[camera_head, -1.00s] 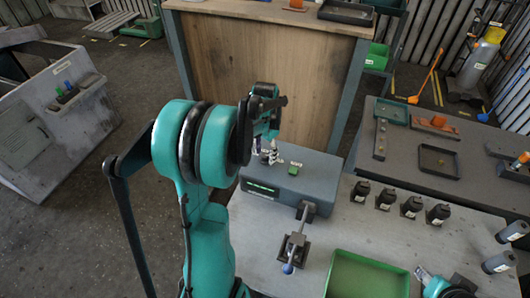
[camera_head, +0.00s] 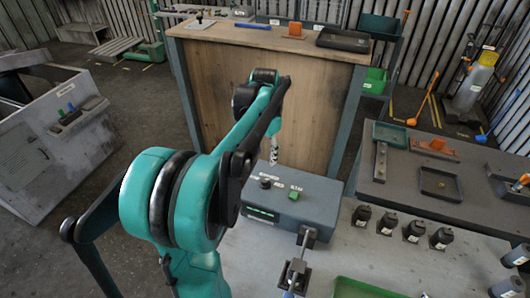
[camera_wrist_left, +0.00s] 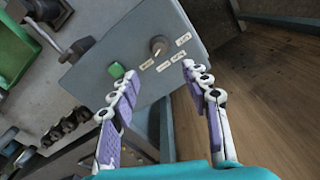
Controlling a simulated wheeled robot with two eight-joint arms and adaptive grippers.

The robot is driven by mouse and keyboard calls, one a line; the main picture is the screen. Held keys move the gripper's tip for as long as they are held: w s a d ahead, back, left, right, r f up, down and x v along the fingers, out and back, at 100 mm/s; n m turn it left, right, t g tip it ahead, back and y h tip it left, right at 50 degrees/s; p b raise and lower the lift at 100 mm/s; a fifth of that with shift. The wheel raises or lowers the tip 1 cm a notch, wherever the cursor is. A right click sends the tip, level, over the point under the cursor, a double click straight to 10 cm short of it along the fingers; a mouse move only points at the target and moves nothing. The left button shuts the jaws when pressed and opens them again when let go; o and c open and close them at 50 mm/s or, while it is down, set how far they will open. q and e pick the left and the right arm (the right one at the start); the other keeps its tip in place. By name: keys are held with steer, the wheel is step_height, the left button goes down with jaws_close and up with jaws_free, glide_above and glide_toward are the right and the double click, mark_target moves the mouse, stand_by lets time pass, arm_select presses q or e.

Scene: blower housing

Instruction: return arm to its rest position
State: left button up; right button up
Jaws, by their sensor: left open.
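My left arm (camera_head: 205,185) is teal and black. It reaches up over the grey control box (camera_head: 320,213), with its wrist raised. My left gripper (camera_head: 274,152) hangs down behind the box's far edge. In the left wrist view the left gripper (camera_wrist_left: 159,70) is open, and its two white and purple fingers are apart with nothing between them. Beyond the fingertips is the control box (camera_wrist_left: 120,45) with a round knob (camera_wrist_left: 158,44) and a green button (camera_wrist_left: 117,69). The fingers look clear of both. My right gripper cannot be made out.
The box stands on a light bench (camera_head: 345,255) with several black bottles (camera_head: 388,223) and a green tray (camera_head: 362,288). A tall wooden panel (camera_head: 230,105) stands behind. A dark table (camera_head: 400,180) with trays is at the right. Open floor (camera_head: 120,90) lies at the left.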

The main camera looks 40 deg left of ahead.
stand_by(0.6)
arm_select(q)
steer(key=s+d+f+t+b, duration=0.3)
steer(key=s+d+f, duration=0.3)
steer(key=d, duration=0.4)
steer(key=s+d+f+n+t+b, duration=0.1)
steer(key=s+d+f+t+b, duration=0.3)
steer(key=d, duration=0.7)
steer(key=shift+s+d+f+b, duration=0.3)
steer(key=shift+s+f+b, duration=0.55)
steer(key=shift+f+b, duration=0.1)
